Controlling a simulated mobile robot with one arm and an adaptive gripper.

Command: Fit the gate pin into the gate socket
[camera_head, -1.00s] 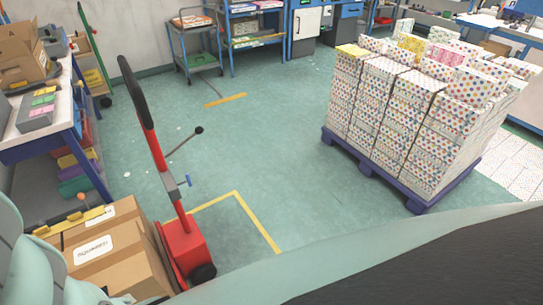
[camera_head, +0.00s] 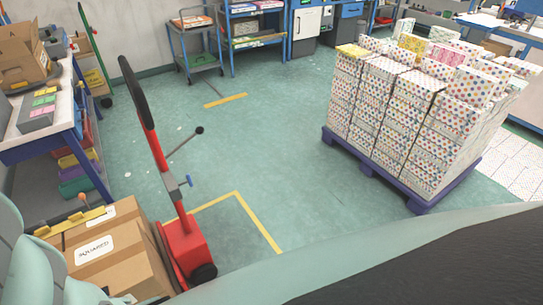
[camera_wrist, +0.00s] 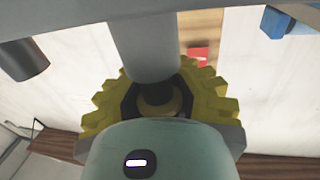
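I cannot make out the gate pin or the gate socket for certain in either view. In the wrist view, a yellow toothed part (camera_wrist: 103,110) curves around a dark centre with a round ring (camera_wrist: 158,103). A grey cylinder (camera_wrist: 145,45) comes down over this centre from the top and hides part of it. A pale green rounded body covers the lower middle. Which of these parts belong to my gripper is unclear, and I see no clear fingertips or gap between them. In the head view no gripper fingers can be made out.
A red hand truck (camera_head: 183,250) with a tall black handle stands beside cardboard boxes (camera_head: 110,250) at lower left. A workbench (camera_head: 40,145) stands at the left. A blue pallet (camera_head: 430,200) bears stacked dotted boxes (camera_head: 410,120) at the right. The middle floor is clear.

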